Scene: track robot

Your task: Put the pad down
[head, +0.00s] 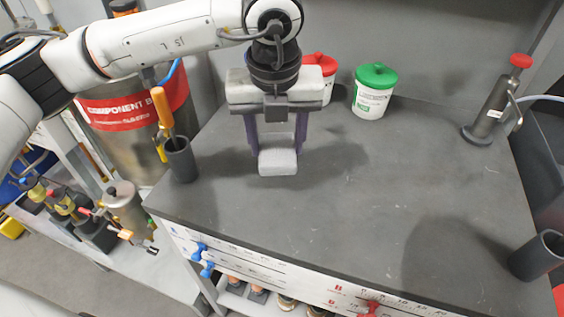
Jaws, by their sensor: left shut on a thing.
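The pad (278,163) is a small pale grey-white block in the head view, left of the middle of the dark grey worktop (375,170). My left gripper (276,147) comes down over the worktop, and its two purple fingers are shut on the pad, one at each side. The pad's front and top show, while part of its back is behind the fingers. I cannot tell whether its underside touches the worktop or is slightly above it. My right gripper is not in view.
A green-lidded tub (373,98) and a red-lidded tub (322,73) stand behind the gripper. A dark cup (181,160) with an orange-handled tool is at the left edge. A metal pump (487,115) stands at the right. The worktop's middle is clear.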

